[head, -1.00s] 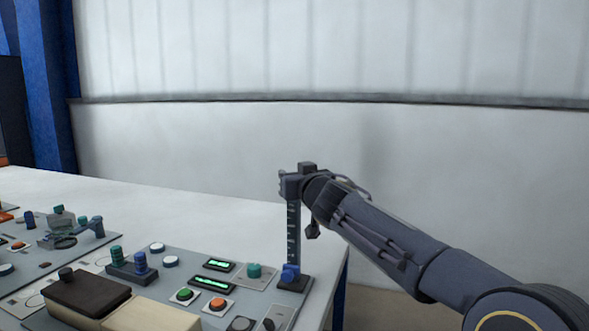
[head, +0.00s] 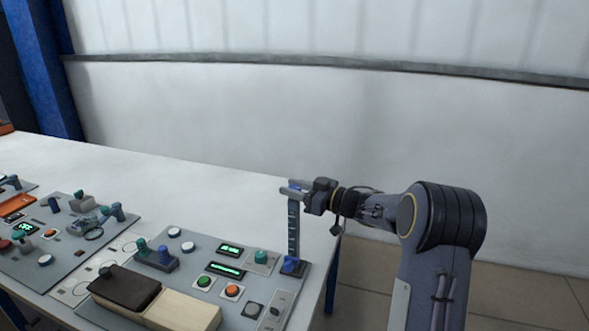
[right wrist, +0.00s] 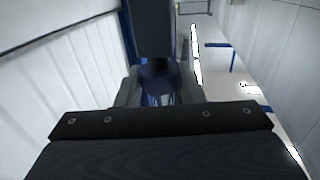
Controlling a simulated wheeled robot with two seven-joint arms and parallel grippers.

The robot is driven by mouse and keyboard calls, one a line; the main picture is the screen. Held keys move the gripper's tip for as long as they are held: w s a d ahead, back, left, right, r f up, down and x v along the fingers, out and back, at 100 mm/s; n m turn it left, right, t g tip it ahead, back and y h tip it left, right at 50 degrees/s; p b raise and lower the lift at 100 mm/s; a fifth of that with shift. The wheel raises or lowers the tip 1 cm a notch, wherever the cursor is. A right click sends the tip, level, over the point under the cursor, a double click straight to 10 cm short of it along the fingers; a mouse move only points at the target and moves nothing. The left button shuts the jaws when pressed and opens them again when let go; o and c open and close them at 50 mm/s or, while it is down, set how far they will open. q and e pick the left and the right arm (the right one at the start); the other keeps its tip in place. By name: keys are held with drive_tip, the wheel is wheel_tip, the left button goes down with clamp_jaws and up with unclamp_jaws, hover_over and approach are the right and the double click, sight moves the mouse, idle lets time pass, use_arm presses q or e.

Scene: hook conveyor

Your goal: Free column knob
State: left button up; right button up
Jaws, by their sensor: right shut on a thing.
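The column (head: 293,232) is a dark upright post with pale marks, standing at the right end of the near control panel. A blue part (head: 290,264) sits at its foot. My right gripper (head: 291,189) reaches in from the right at the column's top and is shut there. In the right wrist view, a dark blue rounded knob (right wrist: 160,76) shows between the jaws, below a dark upright block (right wrist: 152,28). The fingers hide most of the held part in the head view. My left gripper is not in view.
The near panel (head: 180,246) carries green and orange buttons, lit displays (head: 226,268), a teal knob (head: 261,256) and a box with a brown lid (head: 125,287). Another crowded panel lies to the left. The white table (head: 150,170) is clear behind them.

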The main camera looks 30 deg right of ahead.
drive_tip(key=n+g+y+p, duration=0.3)
drive_tip(key=y, duration=0.1)
drive_tip(key=shift+n+g+y+p, duration=0.3)
drive_tip(key=shift+n+g, duration=0.1)
drive_tip(key=n+g+y+p, duration=0.1)
drive_tip(key=n+g, duration=0.1)
drive_tip(key=g, duration=0.1)
drive_tip(key=n+g+y+p, duration=0.1)
drive_tip(key=n+g+y, duration=0.1)
drive_tip(key=g, duration=0.1)
drive_tip(key=shift+n+g+y+p, duration=0.3)
drive_tip(key=shift+p, duration=0.1)
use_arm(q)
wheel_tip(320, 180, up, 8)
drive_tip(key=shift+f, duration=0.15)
use_arm(e)
drive_tip(key=shift+f+n+g, duration=0.2)
drive_tip(key=shift+n+g, duration=0.2)
drive_tip(key=shift+g, duration=0.2)
drive_tip(key=o, duration=0.9)
drive_tip(key=shift+a+r, duration=0.1)
drive_tip(key=shift+a, duration=0.05)
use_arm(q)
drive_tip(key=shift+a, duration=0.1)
